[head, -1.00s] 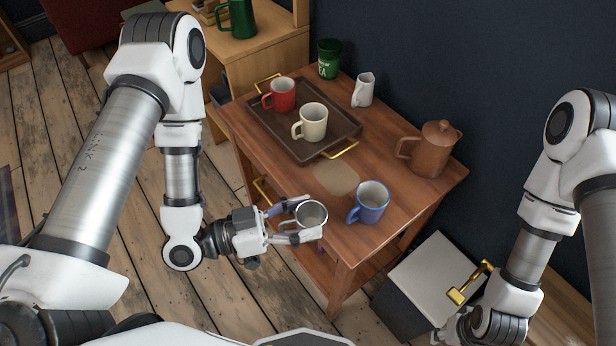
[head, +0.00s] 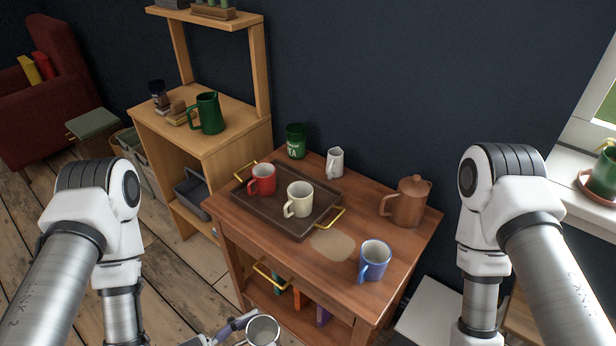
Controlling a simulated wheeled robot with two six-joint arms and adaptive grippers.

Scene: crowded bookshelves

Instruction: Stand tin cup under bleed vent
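A grey metal tin cup (head: 263,331) shows at the bottom edge of the head view, in front of the wooden table. My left gripper (head: 240,333) is around it, with a finger against its side, and holds it upright off the table. The lower part of the cup and much of this gripper are cut off by the picture edge. My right gripper is below the picture; only its arm shows at the right. I cannot make out a bleed vent in this view.
The wooden table (head: 385,219) carries a brown tray (head: 268,219) with a red mug (head: 262,180) and cream mug (head: 298,200), a blue mug (head: 374,262), a brown pot (head: 408,203), a white jug (head: 335,163) and a green tin (head: 296,141). A shelf unit (head: 215,146) stands behind left.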

